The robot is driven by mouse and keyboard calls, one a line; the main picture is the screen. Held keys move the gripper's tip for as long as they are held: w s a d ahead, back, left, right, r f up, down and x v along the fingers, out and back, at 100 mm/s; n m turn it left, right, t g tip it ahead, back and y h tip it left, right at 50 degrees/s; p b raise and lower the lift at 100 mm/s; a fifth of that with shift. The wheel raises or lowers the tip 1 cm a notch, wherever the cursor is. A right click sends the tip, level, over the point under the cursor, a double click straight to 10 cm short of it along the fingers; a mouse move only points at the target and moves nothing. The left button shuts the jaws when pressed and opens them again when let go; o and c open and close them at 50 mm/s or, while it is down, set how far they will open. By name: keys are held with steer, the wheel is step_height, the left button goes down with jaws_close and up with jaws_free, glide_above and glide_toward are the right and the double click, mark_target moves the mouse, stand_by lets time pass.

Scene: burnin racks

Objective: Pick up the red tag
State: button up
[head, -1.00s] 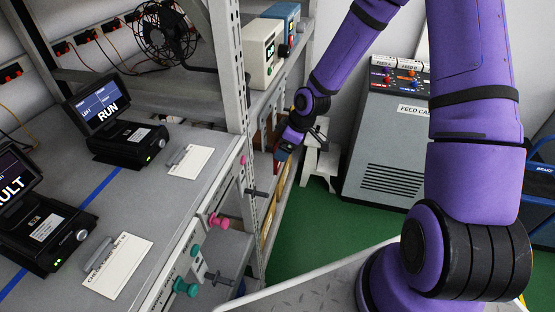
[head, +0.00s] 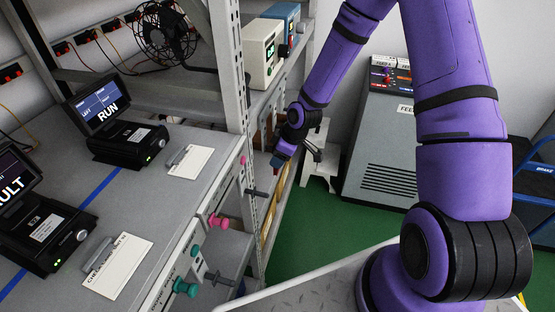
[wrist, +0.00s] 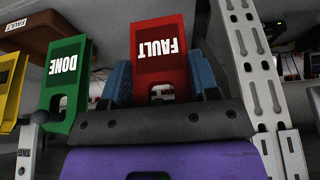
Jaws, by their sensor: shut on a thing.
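The red tag (wrist: 158,68) marked FAULT shows upside down in the middle of the wrist view, with a slot near its lower end. My gripper (wrist: 162,84) is shut on it, with a blue finger on each side.
A green tag (wrist: 66,85) marked DONE and a yellow tag (wrist: 10,92) hang left of the red one. A perforated rack post (wrist: 247,62) stands close on the right. In the head view, a grey cabinet (head: 385,150) stands right of my forearm; green floor (head: 310,225) lies open below.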

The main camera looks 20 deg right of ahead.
steer(key=shift+r, duration=0.15)
steer(key=shift+r, duration=0.5)
steer(key=s+d, duration=1)
steer(key=d, duration=0.4)
steer(key=shift+s+d+r, duration=0.3)
steer(key=shift+r, duration=0.35)
steer(key=shift+d, duration=0.1)
steer(key=s+d, duration=0.4)
steer(key=d, duration=0.2)
steer(key=shift+s, duration=0.2)
stand_by(0.5)
steer(key=shift+w+a, duration=0.1)
steer(key=shift+w, duration=0.05)
stand_by(0.9)
